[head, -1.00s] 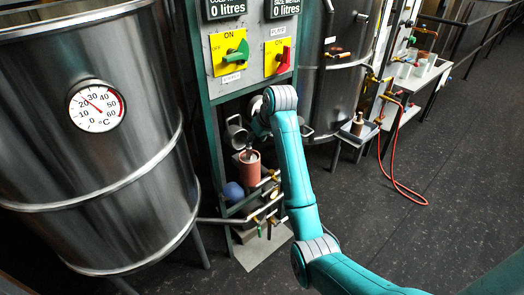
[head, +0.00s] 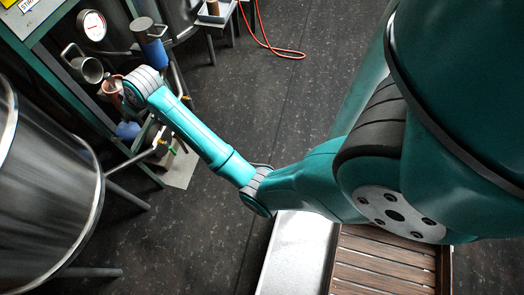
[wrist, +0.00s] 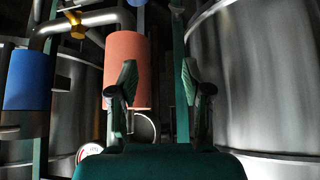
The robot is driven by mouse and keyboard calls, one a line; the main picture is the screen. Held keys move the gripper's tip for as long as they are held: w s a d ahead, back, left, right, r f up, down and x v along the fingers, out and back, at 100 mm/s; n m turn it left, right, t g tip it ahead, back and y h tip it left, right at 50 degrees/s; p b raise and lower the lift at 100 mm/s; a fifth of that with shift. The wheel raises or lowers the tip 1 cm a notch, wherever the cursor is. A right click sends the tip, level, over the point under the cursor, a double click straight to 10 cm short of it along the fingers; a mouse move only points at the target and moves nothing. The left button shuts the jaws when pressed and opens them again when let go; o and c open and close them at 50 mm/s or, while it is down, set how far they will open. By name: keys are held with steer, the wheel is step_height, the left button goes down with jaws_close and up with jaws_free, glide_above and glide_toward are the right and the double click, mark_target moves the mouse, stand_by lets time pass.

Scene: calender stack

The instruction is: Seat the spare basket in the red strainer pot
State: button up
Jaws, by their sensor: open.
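The red pot (head: 112,88) stands at the metal frame on the left in the head view, partly hidden behind my wrist. In the wrist view the red pot (wrist: 127,55) is a plain orange-red cylinder beyond the left finger. My gripper (wrist: 158,76) is open, with nothing between its fingers. Its fingers are hidden in the head view, where my wrist is just right of the pot. A round grey metal piece with a handle (head: 88,68) is beside the pot's top. I cannot tell whether it is a lid or the spare basket.
A pipe with a yellow valve (wrist: 77,26) runs near the pot. A large steel tank (wrist: 250,75) is close on the right in the wrist view.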

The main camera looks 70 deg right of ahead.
steer(key=s+a+f+t, duration=0.2)
steer(key=s+a+f, duration=0.5)
steer(key=s+f, duration=0.4)
steer(key=s+a+f+t, duration=0.1)
steer(key=s+a, duration=0.2)
steer(key=s, duration=0.4)
steer(key=s+a, duration=0.3)
steer(key=s, duration=0.4)
steer(key=s+a+r+t, duration=0.1)
steer(key=s+r, duration=0.4)
steer(key=s, duration=0.3)
steer(key=s+a+r+t, duration=0.1)
steer(key=s+a+r, duration=0.1)
steer(key=s+r, duration=0.3)
steer(key=s+a+r+n+t, duration=0.1)
steer(key=s+r, duration=0.5)
steer(key=s, duration=0.6)
steer(key=shift+s+a+t+y, duration=0.15)
steer(key=shift+a+t+y, duration=0.15)
steer(key=shift+a+t, duration=0.25)
